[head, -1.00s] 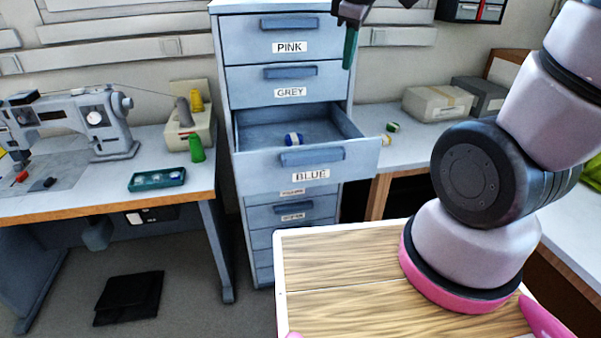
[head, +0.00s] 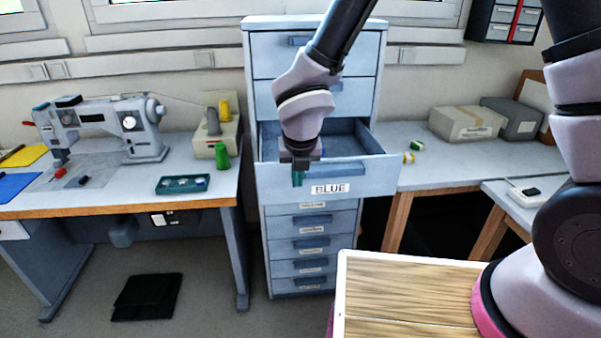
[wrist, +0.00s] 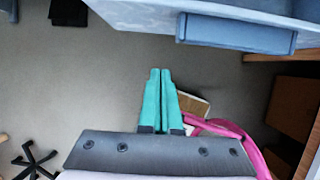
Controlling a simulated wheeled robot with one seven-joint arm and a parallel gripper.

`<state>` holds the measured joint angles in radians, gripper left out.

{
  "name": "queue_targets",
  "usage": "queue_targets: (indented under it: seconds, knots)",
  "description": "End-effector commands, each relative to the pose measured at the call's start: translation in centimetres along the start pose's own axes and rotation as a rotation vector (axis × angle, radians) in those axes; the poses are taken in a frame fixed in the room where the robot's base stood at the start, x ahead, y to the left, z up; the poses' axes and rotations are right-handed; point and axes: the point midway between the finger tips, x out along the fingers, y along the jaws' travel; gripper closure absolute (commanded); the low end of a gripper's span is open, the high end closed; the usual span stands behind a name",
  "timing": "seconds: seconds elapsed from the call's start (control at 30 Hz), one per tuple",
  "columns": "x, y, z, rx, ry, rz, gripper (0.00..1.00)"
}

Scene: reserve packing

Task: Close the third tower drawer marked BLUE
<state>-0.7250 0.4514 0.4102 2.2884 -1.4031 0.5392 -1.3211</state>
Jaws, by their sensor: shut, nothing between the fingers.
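The drawer marked BLUE (head: 372,180) is pulled out of the grey-blue drawer tower (head: 262,60) in the head view. Its front, with a white label and a blue handle, stands forward of the other fronts. My gripper (head: 297,180) is shut and empty, its green fingers pointing down at the left part of the drawer front, left of the label. I cannot tell whether they touch it. In the wrist view, the shut green fingers (wrist: 161,95) show below the blue handle (wrist: 235,33), with a gap in the picture.
A table with a sewing machine (head: 135,125) and thread cones (head: 222,155) stands left of the tower. A worktop with boxes (head: 467,123) and small spools (head: 416,146) is on the right. Lower drawers (head: 312,228) are shut. Floor in front of the tower's left side is clear.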

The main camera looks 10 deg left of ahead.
Motion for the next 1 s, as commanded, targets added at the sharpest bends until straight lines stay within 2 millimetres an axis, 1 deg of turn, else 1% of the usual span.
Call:
queue_targets:
  seconds: [0.03, 0.1, 0.27, 0.3, 0.33, 0.4, 0.6, 1.0]
  knots:
    - [1.3, 0.0, -0.2, -0.004, 0.006, -0.002, 1.0]
    - [2.9, 0.0, -0.2, -0.002, 0.005, -0.003, 1.0]
    - [6.2, -0.1, -0.1, 0.0, 0.004, -0.002, 1.0]
    - [6.8, -0.1, 0.1, 0.002, 0.003, -0.001, 1.0]
    - [6.8, -0.1, 0.9, 0.007, -0.001, 0.0, 1.0]
    - [7.1, -0.1, 2.0, 0.007, -0.001, 0.001, 1.0]
    - [7.7, 0.0, 3.5, 0.005, 0.0, 0.0, 1.0]
    - [7.7, -0.1, 3.8, 0.004, 0.0, 0.0, 1.0]
